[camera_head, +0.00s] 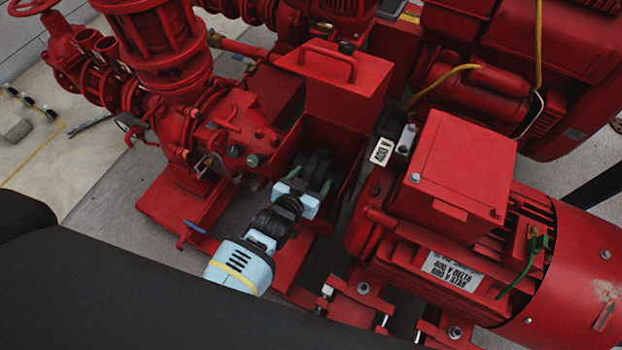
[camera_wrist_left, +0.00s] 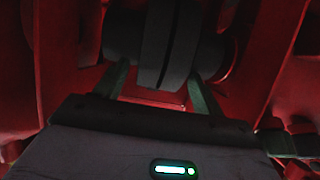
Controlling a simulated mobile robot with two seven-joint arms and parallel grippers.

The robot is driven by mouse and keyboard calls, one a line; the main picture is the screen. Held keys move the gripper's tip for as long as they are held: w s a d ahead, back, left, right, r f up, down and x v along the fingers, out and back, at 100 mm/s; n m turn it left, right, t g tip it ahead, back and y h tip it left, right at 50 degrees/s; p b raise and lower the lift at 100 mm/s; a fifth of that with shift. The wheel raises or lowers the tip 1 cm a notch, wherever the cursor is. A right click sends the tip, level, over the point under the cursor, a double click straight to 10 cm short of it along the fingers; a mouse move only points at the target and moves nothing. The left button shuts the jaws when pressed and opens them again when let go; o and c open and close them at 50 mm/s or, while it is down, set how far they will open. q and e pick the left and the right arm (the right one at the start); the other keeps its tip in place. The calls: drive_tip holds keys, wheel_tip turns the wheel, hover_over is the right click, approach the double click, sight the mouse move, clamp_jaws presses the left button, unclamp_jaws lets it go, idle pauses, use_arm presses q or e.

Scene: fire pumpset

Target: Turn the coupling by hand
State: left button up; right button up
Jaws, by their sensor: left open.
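The coupling (camera_head: 318,165) is a dark disc-like part on the shaft between the red pump and the red motor, inside an open red guard box. In the left wrist view the coupling (camera_wrist_left: 168,45) fills the upper middle, with a narrow gap down its face. My left gripper (camera_head: 308,182) reaches into the box from the front. Its two greenish fingers (camera_wrist_left: 160,88) stand apart, one on each side of the coupling's lower part. I cannot tell whether they touch it. My right gripper is not in view.
The red guard cover (camera_head: 335,75) with a handle stands raised behind the coupling. The red motor (camera_head: 470,235) with its terminal box is close on the right, the red pump (camera_head: 225,130) on the left. The guard walls leave little room around the gripper.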

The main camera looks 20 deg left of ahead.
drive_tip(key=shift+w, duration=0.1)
use_arm(q)
drive_tip(key=c, duration=1)
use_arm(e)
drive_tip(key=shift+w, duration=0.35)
use_arm(q)
drive_tip(key=shift+f, duration=0.1)
